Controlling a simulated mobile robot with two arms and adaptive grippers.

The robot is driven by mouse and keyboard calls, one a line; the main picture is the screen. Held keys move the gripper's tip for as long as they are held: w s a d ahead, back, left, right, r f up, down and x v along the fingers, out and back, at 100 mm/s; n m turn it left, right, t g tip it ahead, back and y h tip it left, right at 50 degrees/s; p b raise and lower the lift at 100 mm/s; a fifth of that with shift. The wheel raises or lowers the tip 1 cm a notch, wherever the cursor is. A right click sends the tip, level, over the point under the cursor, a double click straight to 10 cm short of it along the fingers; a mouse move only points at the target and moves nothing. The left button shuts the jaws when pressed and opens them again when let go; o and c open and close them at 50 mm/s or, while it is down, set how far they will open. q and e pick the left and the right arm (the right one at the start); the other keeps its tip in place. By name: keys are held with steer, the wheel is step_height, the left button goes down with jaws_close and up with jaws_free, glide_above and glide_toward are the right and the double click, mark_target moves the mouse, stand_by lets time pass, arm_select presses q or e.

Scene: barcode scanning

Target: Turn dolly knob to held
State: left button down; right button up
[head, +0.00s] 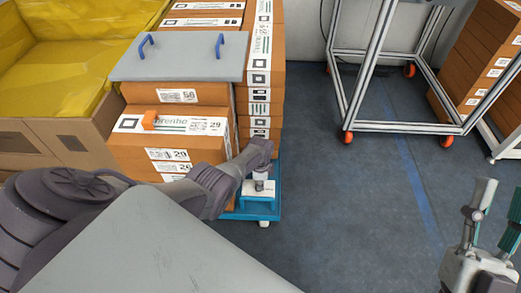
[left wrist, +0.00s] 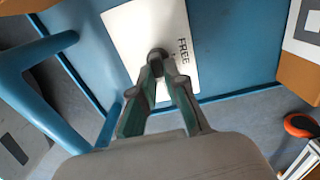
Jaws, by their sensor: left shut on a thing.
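The blue dolly (head: 272,212) stands on the floor under the stacked boxes. On its deck lies a white plate (left wrist: 125,40) printed with the word FREE, which shows just right of the dark round knob (left wrist: 157,54). My left gripper (left wrist: 160,68) is shut on the knob, its two fingers close on either side of it. In the head view my left gripper (head: 262,183) reaches down to the plate at the dolly's front right corner. No HELD label is visible. My right gripper (head: 499,197) is at the right edge, fingers apart, empty.
Orange-brown boxes (head: 185,95) fill the dolly beside my left arm, with a grey board (head: 185,68) with blue handles on top. A wheeled metal frame (head: 345,90) stands at the back right. The grey floor (head: 340,200) between is clear.

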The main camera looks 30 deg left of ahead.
stand_by(0.4)
arm_select(q)
steer(key=c, duration=1.2)
jaws_free()
step_height(320, 180, up, 12)
